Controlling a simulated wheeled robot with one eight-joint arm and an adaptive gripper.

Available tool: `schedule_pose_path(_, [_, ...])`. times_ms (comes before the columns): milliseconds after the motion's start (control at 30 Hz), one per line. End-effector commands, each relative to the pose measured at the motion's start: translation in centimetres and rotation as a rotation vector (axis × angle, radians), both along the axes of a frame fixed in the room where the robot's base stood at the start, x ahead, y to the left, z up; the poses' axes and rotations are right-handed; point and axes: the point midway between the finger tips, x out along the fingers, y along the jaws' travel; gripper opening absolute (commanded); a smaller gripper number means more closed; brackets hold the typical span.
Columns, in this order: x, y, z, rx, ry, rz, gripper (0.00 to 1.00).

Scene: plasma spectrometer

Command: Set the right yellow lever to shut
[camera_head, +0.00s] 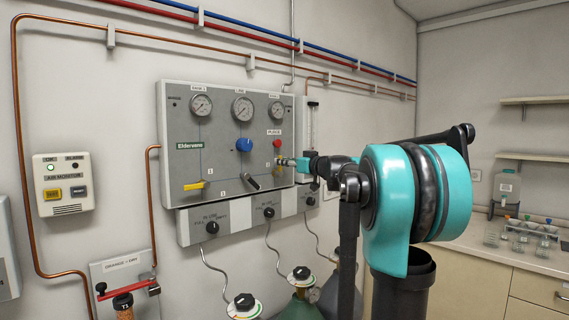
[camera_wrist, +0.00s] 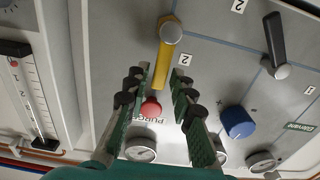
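The right yellow lever (camera_wrist: 164,62) is on the grey wall panel (camera_wrist: 118,35). In the wrist view its round pivot is at the top and its handle points down the picture, in line with the grey line. My gripper (camera_wrist: 161,76) is open, with one finger on each side of the lever's free end; a small gap seems to show. In the head view my gripper (camera_head: 287,162) reaches the panel's right side from the right and mostly hides this lever. The left yellow lever (camera_head: 195,185) lies about level, apart from my gripper.
A red button (camera_wrist: 151,107) shows between my fingers, beyond the lever's end. A blue knob (camera_wrist: 238,122) and a black lever (camera_wrist: 275,42) are beside it on the panel. Gauges (camera_head: 242,109) sit above. Gas cylinders (camera_head: 302,279) stand below. A flowmeter tube (camera_head: 312,122) is on the right.

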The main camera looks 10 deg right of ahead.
Motion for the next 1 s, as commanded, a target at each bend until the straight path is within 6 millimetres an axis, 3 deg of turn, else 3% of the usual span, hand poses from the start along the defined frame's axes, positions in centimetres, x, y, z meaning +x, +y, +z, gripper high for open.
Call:
schedule_pose_path(167, [-0.01, -0.02, 0.00, 0.000, 0.000, 0.000, 0.00])
schedule_pose_path(667, [0.04, -0.12, 0.00, 0.012, 0.008, -0.001, 0.00])
schedule_pose_path(1000, [0.57, -0.92, -0.09, 0.152, 0.102, -0.003, 0.00])
